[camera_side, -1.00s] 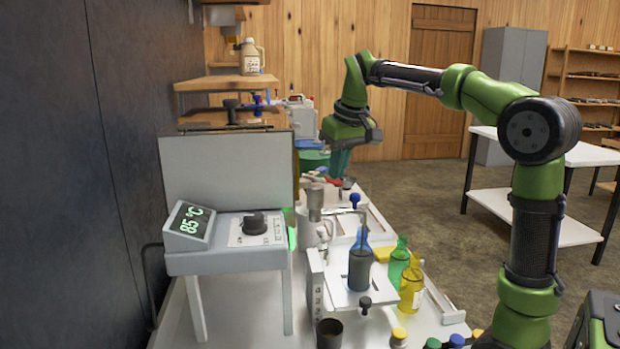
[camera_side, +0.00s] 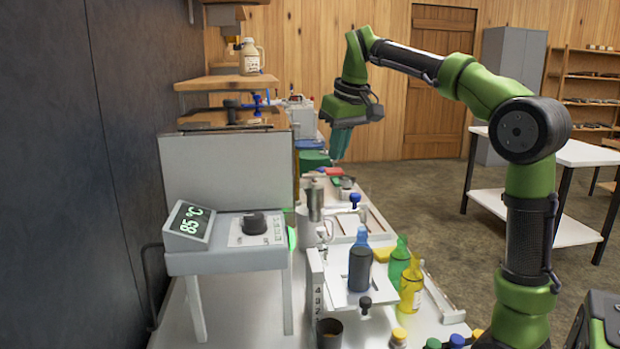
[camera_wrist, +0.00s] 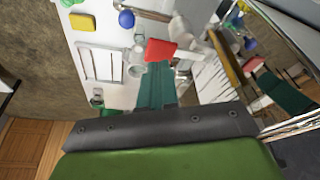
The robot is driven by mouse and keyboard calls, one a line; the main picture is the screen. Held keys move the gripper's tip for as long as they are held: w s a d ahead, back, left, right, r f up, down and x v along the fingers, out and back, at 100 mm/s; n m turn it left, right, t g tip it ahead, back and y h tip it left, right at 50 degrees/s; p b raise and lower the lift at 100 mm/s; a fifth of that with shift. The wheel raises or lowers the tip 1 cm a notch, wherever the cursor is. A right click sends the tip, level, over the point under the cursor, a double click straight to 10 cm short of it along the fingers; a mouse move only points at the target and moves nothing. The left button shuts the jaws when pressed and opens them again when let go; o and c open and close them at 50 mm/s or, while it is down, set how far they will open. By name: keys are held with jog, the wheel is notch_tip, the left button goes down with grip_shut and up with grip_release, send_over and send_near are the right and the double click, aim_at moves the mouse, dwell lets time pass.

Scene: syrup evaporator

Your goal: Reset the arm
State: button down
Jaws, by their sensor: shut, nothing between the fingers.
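My gripper (camera_side: 338,158) has teal fingers that are shut with nothing between them. It hangs in the air above the far part of the white work table, pointing down. In the wrist view my gripper (camera_wrist: 155,72) appears over the white table top, close in view to a red item (camera_wrist: 160,50); I cannot tell the height between them.
The evaporator (camera_side: 225,262) with its 85 °C display stands at the left. The air around my gripper is free.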

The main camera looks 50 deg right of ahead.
jog(key=shift+r, duration=0.5)
